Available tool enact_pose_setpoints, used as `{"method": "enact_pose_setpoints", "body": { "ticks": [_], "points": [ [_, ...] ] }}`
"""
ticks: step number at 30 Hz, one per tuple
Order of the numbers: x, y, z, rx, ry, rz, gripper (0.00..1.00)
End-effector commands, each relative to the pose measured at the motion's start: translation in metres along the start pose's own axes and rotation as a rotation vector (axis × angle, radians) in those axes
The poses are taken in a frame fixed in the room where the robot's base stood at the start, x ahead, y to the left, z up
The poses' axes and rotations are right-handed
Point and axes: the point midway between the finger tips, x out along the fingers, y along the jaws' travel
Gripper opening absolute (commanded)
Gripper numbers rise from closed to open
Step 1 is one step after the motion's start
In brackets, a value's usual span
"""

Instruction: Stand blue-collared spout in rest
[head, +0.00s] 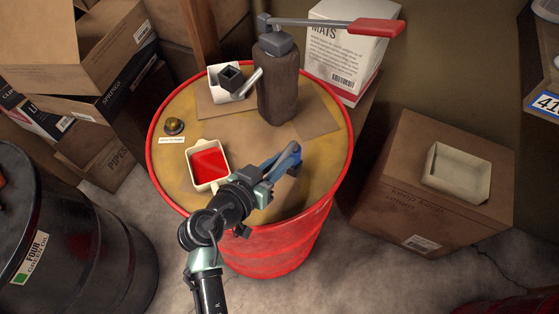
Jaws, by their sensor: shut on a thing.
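The blue-collared spout (287,157) is in my gripper (268,175), over the right front part of the red drum's top. Its blue collar shows at the gripper's end, and a grey curved piece runs up and to the right from there. My gripper is shut on it and hides part of it. I cannot tell whether the spout touches the drum top.
A brown-bodied pump (277,85) with a red-handled lever (375,30) stands beside the socket. A cream cup with red contents (207,165) is just left of my gripper. A brass cap (174,126) lies at the left. Cardboard boxes (430,190) and a black drum (70,240) stand around.

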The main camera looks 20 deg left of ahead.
Motion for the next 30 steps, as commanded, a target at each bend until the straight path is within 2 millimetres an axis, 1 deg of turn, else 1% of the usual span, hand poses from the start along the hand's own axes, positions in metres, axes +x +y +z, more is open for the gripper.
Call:
{"method": "enact_pose_setpoints", "body": {
  "ticks": [30],
  "points": [
    [0.0021, -0.0017, 0.0044, 0.002, 0.002, -0.001, 0.00]
  ]
}}
